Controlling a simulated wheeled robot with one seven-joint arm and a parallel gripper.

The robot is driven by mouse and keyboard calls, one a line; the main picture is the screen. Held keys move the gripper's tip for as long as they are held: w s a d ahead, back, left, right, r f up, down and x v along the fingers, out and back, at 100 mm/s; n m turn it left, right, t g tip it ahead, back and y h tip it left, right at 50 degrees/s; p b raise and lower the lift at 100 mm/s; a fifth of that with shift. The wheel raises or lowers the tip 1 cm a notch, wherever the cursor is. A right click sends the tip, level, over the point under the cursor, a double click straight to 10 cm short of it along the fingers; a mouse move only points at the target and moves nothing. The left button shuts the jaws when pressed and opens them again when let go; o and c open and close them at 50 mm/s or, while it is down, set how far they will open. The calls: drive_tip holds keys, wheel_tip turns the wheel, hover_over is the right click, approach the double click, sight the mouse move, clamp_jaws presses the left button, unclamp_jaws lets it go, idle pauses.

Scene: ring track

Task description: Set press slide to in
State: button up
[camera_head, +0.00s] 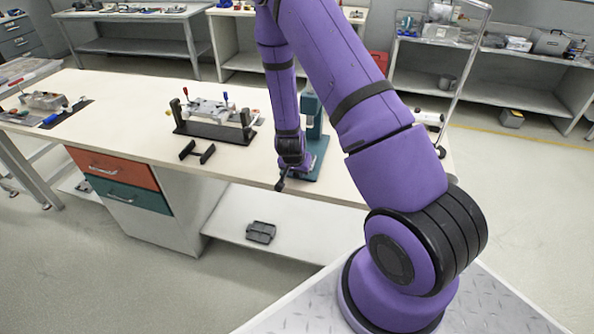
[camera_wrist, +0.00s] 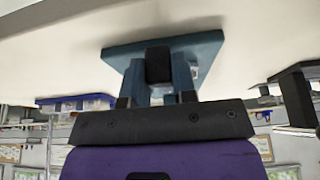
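The teal press (camera_head: 314,135) stands at the front right of the workbench, partly hidden behind my purple arm. In the wrist view, its teal base (camera_wrist: 208,47) and a black block (camera_wrist: 158,65) on it, which may be the slide, lie just beyond my gripper (camera_wrist: 155,100). Two short dark fingers show apart there, with teal press parts between and beyond them. I cannot tell whether they touch the press. In the head view my gripper (camera_head: 283,180) is low beside the press at the bench's front edge, its fingers not clear. How far in the slide sits is hidden.
On the workbench (camera_head: 130,105), a black-based fixture (camera_head: 215,130) with red and blue handles and a black H-shaped part (camera_head: 197,151) stand left of the press. Orange and teal drawers (camera_head: 113,167) are below. A grey part (camera_head: 261,232) lies on the lower shelf.

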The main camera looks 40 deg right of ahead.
clamp_jaws()
drive_tip(key=w+d, duration=0.1)
drive_tip(key=d, duration=0.1)
drive_tip(key=w+d, duration=0.4)
drive_tip(key=d, duration=0.1)
drive_tip(key=shift+w+r, duration=0.1)
drive_tip(key=shift+w, duration=0.15)
drive_tip(key=o, duration=0.7)
unclamp_jaws()
drive_tip(key=shift+d, duration=0.1)
drive_tip(key=shift+o, duration=0.2)
drive_tip(key=v, duration=1)
drive_tip(key=shift+r, duration=0.3)
